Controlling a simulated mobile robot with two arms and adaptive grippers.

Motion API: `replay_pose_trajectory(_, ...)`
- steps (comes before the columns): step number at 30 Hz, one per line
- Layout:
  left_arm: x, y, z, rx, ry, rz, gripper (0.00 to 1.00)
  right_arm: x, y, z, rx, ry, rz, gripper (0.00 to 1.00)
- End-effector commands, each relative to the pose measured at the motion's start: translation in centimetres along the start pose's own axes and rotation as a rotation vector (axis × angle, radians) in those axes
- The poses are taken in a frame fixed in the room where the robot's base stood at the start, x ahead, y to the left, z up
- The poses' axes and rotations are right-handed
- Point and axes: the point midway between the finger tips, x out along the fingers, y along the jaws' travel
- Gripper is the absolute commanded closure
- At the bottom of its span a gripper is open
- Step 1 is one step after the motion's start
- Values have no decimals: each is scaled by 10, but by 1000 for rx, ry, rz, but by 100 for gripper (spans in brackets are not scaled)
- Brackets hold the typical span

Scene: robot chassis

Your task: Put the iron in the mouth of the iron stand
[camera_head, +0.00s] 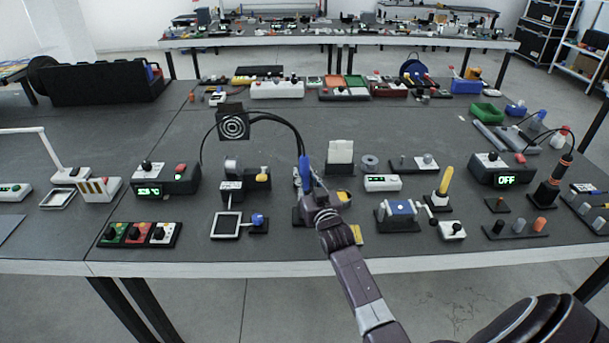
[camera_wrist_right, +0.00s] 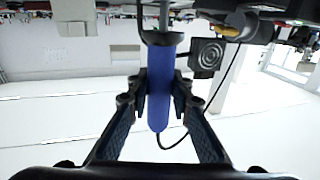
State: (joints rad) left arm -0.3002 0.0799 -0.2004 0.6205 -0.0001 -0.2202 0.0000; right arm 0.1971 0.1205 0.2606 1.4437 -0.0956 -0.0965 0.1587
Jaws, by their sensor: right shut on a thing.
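My right gripper (camera_head: 318,205) is shut on the blue handle of the iron (camera_head: 304,168), above the middle of the front bench. In the right wrist view the handle (camera_wrist_right: 160,95) lies between both fingers (camera_wrist_right: 159,88). The metal shaft shows at the top of that picture, and a black cable leaves the handle's other end. The likely iron stand (camera_head: 232,188), a dark base with a grey round holder on top, is left of the gripper. The iron is apart from it. The iron's tip is hidden in the head view. My left gripper is not in view.
A black station with a green display (camera_head: 165,180) stands at the left. A square black fan (camera_head: 233,123) and looping cables rise beside the iron. The grey bench behind is partly clear.

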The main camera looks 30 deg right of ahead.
Motion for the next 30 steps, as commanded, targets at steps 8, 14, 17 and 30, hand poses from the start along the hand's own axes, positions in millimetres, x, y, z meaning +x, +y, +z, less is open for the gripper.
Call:
replay_pose_trajectory(8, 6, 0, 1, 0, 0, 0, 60, 0, 0, 7, 0, 3, 0, 100)
replay_pose_trajectory(14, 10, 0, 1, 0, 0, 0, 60, 0, 0, 12, 0, 3, 0, 100)
replay_pose_trajectory(17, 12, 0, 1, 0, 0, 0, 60, 0, 0, 14, 0, 3, 0, 100)
replay_pose_trajectory(30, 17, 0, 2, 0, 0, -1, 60, 0, 0, 22, 0, 2, 0, 73)
